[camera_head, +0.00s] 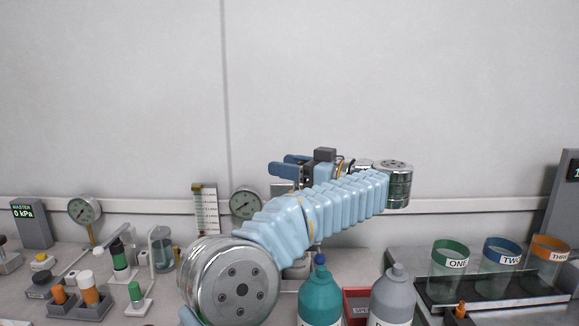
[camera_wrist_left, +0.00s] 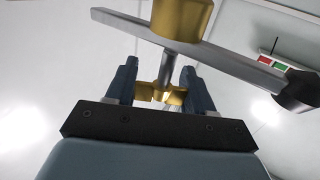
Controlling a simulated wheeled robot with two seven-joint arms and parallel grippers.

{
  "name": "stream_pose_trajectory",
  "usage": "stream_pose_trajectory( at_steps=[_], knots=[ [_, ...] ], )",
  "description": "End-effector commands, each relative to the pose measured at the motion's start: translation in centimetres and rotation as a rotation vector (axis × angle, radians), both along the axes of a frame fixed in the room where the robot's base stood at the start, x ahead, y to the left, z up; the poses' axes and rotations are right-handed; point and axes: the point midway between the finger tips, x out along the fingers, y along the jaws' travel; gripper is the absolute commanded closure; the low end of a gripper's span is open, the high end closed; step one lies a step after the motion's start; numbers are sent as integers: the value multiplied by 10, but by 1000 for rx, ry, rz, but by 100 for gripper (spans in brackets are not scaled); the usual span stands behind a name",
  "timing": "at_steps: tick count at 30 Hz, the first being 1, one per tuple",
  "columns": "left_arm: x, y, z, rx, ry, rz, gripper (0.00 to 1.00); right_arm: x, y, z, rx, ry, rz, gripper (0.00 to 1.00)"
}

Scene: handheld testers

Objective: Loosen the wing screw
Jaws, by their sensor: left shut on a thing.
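In the left wrist view, the brass wing screw (camera_wrist_left: 148,93) sits between the two blue-grey fingers of my left gripper (camera_wrist_left: 160,88). The gripper is shut on its wings. A steel shaft (camera_wrist_left: 167,67) runs from the wings to a grey bar (camera_wrist_left: 225,61) with a brass block (camera_wrist_left: 183,17) on it. In the head view, my left gripper (camera_head: 284,168) is in front of the back wall, its fingers pointing left. I cannot make out the wing screw in the head view. My right gripper is not in view.
On the bench stand a teal bottle (camera_head: 320,297), a grey bottle (camera_head: 392,298) and cups labelled ONE (camera_head: 449,277), TWO and THREE on a dark tray. Round gauges (camera_head: 245,202) and a ruled scale (camera_head: 206,210) stand at the back. Several small testers crowd the left.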

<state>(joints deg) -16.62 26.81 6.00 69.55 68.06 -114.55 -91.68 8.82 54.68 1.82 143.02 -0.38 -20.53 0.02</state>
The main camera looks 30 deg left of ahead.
Motion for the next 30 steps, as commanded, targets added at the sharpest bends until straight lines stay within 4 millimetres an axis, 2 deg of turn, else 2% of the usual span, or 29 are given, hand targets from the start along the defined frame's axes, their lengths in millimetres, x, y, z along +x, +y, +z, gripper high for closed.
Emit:
stream_pose_trajectory(
  at_steps=[1,2,6,17,23,30],
  knots=[
    [0,0,-1,-1,3,0,78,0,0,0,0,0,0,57],
    [0,0,-1,-1,3,0,44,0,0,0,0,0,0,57],
    [0,0,-1,-1,2,0,26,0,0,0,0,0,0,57],
    [1,-5,-1,0,1,-2,26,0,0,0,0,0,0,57],
    [2,-39,0,3,0,-5,26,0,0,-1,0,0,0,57],
    [3,-98,0,3,0,-4,26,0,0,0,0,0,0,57]
  ],
)
